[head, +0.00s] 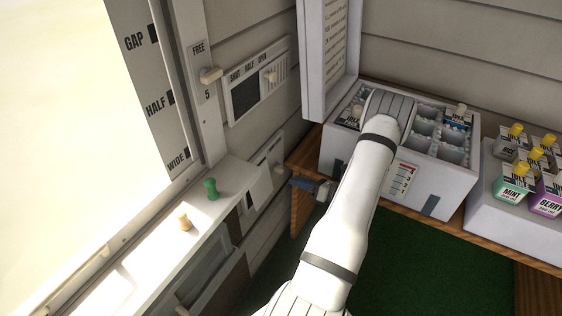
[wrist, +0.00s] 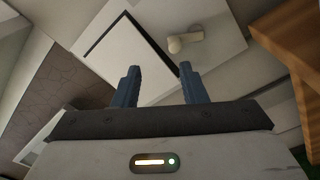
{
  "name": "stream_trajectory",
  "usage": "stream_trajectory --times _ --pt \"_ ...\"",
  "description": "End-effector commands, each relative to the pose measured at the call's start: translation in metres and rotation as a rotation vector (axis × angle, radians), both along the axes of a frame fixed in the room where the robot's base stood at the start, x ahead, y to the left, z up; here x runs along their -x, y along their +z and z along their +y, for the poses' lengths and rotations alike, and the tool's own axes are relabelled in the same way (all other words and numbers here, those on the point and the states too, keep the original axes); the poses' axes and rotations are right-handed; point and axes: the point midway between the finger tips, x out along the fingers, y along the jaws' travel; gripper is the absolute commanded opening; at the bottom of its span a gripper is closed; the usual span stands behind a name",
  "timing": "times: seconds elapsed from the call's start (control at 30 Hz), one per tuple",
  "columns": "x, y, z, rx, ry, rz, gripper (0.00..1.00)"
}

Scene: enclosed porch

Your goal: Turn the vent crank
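In the wrist view a short cream crank-like handle (wrist: 186,40) sticks out from a white wall panel (wrist: 150,60). My gripper (wrist: 158,78) is open, with two blue fingers apart and nothing between them. The handle lies beyond the fingertips, nearer the right one, and does not touch them. In the head view my gripper (head: 302,184) is low by the wall, right of the lower wall panel (head: 268,165). That panel is partly hidden by the sill. Above it is a vent plate (head: 245,97) marked SHUT, HALF, OPEN, with a slatted grille and a cream knob (head: 271,76).
A window sill (head: 150,240) with a green peg (head: 211,188) and a cream peg (head: 184,221) is at left. An open white cooler (head: 440,180) stands on a wooden bench (head: 300,160), close to my arm.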

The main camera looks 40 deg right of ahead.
Motion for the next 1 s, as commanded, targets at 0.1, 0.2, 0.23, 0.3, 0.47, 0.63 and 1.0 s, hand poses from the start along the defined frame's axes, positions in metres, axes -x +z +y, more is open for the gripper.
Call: stream_trajectory --times 0.1,0.2,0.23,0.3,0.47,0.63,1.0 --pt "0.008 -0.006 -0.016 -0.048 -0.072 -0.002 0.39" --pt "0.003 -0.009 -0.017 -0.059 -0.086 -0.003 0.39" --pt "0.0 -0.009 -0.016 -0.06 -0.088 -0.002 0.39" --pt "-0.01 -0.009 -0.011 -0.059 -0.084 -0.003 0.39" --pt "-0.035 -0.009 -0.001 -0.057 -0.083 -0.002 0.39" --pt "-0.055 -0.009 0.006 -0.057 -0.084 -0.003 0.39" --pt "-0.063 -0.009 0.009 -0.057 -0.086 -0.003 0.39"
